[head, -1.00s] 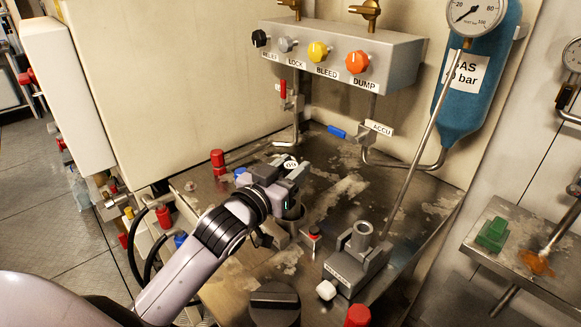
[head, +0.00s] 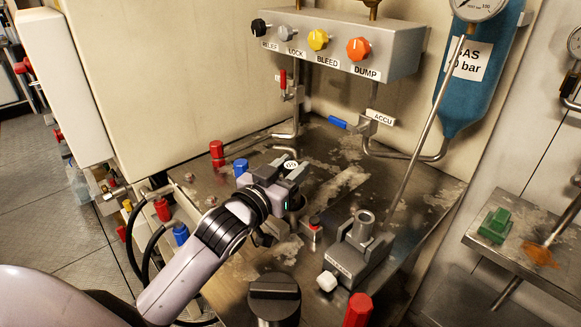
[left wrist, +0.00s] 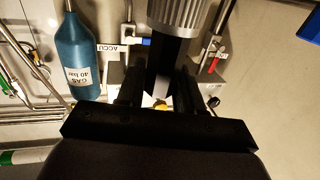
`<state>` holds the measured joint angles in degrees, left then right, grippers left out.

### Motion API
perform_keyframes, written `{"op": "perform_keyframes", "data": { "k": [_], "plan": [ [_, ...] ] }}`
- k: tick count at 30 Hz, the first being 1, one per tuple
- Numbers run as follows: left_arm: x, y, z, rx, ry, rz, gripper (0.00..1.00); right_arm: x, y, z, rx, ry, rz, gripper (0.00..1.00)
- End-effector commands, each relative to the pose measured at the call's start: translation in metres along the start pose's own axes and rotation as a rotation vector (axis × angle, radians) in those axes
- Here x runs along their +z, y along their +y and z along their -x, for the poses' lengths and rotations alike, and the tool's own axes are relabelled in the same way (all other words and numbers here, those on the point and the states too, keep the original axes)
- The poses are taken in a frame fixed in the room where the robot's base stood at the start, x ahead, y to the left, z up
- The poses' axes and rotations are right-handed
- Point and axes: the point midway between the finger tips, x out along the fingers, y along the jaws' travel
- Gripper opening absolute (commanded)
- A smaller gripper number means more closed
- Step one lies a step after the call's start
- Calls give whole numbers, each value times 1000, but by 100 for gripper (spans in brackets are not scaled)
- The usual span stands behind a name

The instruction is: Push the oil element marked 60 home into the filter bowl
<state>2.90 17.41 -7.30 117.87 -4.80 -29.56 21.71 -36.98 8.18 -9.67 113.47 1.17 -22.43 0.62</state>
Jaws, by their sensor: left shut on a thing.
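My left gripper (head: 291,181) is shut on the oil element, whose round white top with a dark mark (head: 291,165) shows just above the fingers. The mark is too small to read surely. In the left wrist view a ridged grey cylinder, apparently the element (left wrist: 184,14), shows at the top, with the dark fingers (left wrist: 160,82) below it. The filter bowl (head: 296,211) is a grey cup-like part directly under the gripper, largely hidden by it. I cannot tell how deep the element sits in it. My right gripper is not in view.
A grey block with an upright socket (head: 357,250) stands right of the gripper, with a small red button (head: 314,223) between. A black knob (head: 274,299) and a red cap (head: 357,310) are in front. Red and blue caps (head: 217,153) stand behind left. A valve panel (head: 345,55) hangs above.

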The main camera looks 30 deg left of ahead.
Motion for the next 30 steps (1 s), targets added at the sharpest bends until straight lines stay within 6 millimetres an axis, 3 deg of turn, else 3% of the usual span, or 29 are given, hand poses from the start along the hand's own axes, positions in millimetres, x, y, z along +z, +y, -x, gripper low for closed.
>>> {"op": "perform_keyframes", "data": {
  "k": [30],
  "plan": [
    [26,0,0,0,1,0,14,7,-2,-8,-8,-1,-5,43]
  ]
}}
